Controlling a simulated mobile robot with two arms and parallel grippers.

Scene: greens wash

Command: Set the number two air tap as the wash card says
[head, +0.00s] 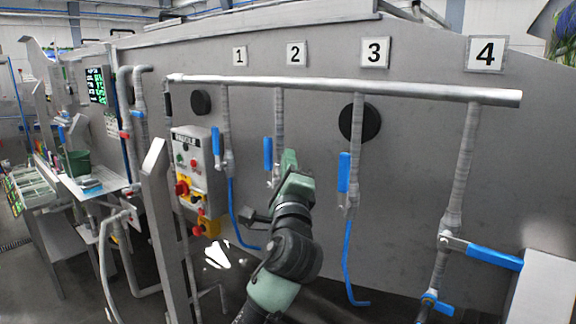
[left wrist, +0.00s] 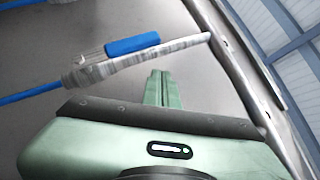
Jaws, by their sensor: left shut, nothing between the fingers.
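The number two air tap has a blue lever (head: 268,152), under the plate marked 2 (head: 296,54). The lever points up, in line with its pipe. My left gripper (head: 290,157) is just right of this tap, fingers shut and empty. In the left wrist view, the shut fingers (left wrist: 158,88) are beside a tap with a blue lever (left wrist: 132,44) lying along its pipe, with a visible gap between fingers and lever. My arm hides the tap's lower part in the head view. I cannot identify the wash card for certain. My right gripper is not in view.
Tap one's lever (head: 216,141) and tap three's lever (head: 343,172) also point up. Tap four's lever (head: 494,257) sticks out to the right, across its pipe. A control box (head: 199,165) stands left of tap one. A header pipe (head: 340,85) runs above the taps.

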